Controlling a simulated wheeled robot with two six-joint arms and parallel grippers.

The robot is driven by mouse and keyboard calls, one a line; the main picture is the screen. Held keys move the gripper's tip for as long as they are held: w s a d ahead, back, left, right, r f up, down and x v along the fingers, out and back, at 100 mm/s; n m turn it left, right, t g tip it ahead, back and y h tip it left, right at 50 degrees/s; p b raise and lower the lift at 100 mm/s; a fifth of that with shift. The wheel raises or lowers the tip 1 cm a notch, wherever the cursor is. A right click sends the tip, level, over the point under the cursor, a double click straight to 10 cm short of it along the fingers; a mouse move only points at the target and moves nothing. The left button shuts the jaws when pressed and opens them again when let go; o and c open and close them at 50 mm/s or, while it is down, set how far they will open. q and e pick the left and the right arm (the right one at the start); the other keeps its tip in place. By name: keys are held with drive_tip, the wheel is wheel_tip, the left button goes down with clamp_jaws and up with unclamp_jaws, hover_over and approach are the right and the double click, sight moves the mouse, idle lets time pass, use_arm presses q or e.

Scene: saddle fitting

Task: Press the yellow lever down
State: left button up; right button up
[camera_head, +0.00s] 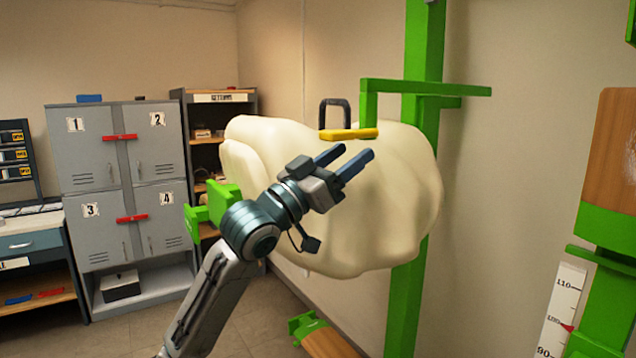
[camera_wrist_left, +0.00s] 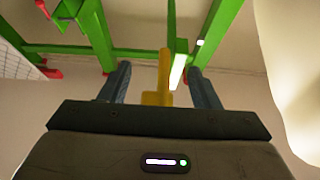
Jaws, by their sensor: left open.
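The yellow lever (camera_head: 348,134) is a short bar beside the green frame arm (camera_head: 430,88), in front of the upper part of a large cream padded form (camera_head: 390,190). It lies about level in the head view. My left gripper (camera_head: 358,150) is open, its two blue fingers pointing up and right, with the tips just below the lever in the picture. In the left wrist view the lever (camera_wrist_left: 164,75) appears between the two spread fingers (camera_wrist_left: 158,70); I cannot tell whether they touch it. My right gripper is not in view.
A black loop handle (camera_head: 334,112) stands behind the lever. A green post (camera_head: 425,45) rises behind the padded form. Grey lockers (camera_head: 95,150) and a shelf (camera_head: 215,97) stand at the left. A scale with a red pointer (camera_head: 562,310) is at the right.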

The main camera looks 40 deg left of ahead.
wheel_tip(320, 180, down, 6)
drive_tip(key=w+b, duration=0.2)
drive_tip(key=b, duration=0.4)
use_arm(q)
drive_tip(key=b+v, duration=0.3)
drive_tip(key=v, duration=0.6)
drive_tip(key=shift+s+f, duration=0.25)
drive_tip(key=shift+f, duration=0.05)
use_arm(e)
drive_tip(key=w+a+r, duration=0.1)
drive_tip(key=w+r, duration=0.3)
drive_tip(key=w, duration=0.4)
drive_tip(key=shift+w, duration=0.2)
use_arm(q)
drive_tip(key=shift+a, duration=0.15)
